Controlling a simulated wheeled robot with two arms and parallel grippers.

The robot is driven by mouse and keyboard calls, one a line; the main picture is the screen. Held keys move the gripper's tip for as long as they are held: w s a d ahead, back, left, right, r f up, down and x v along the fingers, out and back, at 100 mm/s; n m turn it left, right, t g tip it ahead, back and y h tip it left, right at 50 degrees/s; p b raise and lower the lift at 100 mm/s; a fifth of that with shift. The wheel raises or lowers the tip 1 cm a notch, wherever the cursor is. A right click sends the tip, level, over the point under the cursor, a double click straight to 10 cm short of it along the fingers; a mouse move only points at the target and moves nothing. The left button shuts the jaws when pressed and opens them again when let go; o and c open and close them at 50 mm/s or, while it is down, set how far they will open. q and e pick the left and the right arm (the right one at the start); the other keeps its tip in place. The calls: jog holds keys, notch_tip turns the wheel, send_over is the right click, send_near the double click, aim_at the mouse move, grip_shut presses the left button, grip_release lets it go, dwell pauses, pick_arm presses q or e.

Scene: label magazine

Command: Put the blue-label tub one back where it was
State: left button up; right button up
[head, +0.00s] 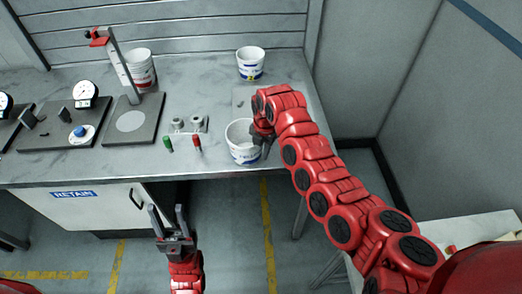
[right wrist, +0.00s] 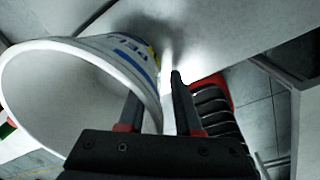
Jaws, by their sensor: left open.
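A white tub with a blue label (head: 238,147) stands near the bench's front edge, mouth up. In the right wrist view the tub (right wrist: 70,90) fills the left, with part of its blue lettering and a yellow mark showing. Its number is not readable. My right gripper (head: 263,139) is at the tub's right rim. In the right wrist view its fingers (right wrist: 154,88) are apart, with the rim wall between them and a gap to the right finger. A second blue-label tub (head: 250,64) stands at the back. My left gripper (head: 167,222) is open and empty, in front of the bench.
Red-label tubs (head: 140,68) stand at the back left beside a stand with a red head (head: 99,37). Dial gauges (head: 85,95) are on the left. Red (head: 197,143) and green (head: 168,144) handled items lie left of the near tub. The bench between both blue-label tubs is partly hidden by my arm.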

jog(key=shift+r, duration=0.55)
notch_tip(320, 180, up, 11)
jog(key=d+b, duration=0.1)
jog(key=b, duration=0.1)
jog(key=shift+s+b, duration=0.35)
jog(key=shift+b, duration=0.05)
jog(key=shift+r, duration=0.15)
